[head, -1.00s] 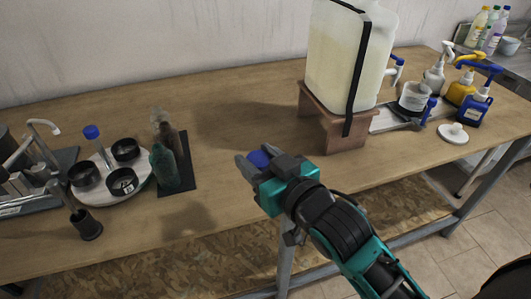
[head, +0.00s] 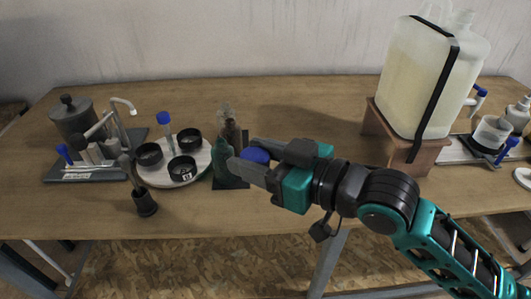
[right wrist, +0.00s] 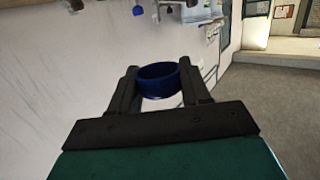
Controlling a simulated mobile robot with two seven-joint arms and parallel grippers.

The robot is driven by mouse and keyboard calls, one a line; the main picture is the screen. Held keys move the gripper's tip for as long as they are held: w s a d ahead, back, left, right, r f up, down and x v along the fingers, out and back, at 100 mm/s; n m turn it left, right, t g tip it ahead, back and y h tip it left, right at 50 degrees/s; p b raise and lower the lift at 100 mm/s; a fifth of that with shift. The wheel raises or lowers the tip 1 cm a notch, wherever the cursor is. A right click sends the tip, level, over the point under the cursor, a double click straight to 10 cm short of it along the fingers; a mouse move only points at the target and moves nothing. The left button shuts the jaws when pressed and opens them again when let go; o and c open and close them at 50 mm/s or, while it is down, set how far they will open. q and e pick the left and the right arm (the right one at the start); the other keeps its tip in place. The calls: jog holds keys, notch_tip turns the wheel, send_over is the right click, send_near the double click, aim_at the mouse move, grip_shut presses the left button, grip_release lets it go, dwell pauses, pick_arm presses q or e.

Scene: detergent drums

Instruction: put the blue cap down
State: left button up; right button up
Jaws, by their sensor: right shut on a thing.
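My right gripper (head: 250,161) is shut on the blue cap (head: 256,155). In the right wrist view the cap (right wrist: 159,76) is a dark blue ring between the two fingertips (right wrist: 160,85). In the head view the gripper points left, in front of the bottles on the dark mat, and hides part of them. The cap appears to be held above the wooden table (head: 300,110); its exact height is hard to tell. My left gripper does not show.
A round white tray (head: 187,140) carries several black cups and a blue-capped tube (head: 165,130). Dark bottles (head: 228,125) stand beside it. A black holder (head: 144,202) is near the front edge. A large strapped canister (head: 415,80) stands on a brown stand (head: 400,150) at right.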

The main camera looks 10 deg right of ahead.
jog(key=w+a+f+n+g+y, duration=0.1)
jog(key=g, duration=0.1)
jog(key=w+a+f+n+g+y, duration=0.1)
jog(key=a+f+n, duration=0.1)
jog(key=shift+f+g+y, duration=0.3)
jog(key=shift+g+y, duration=0.1)
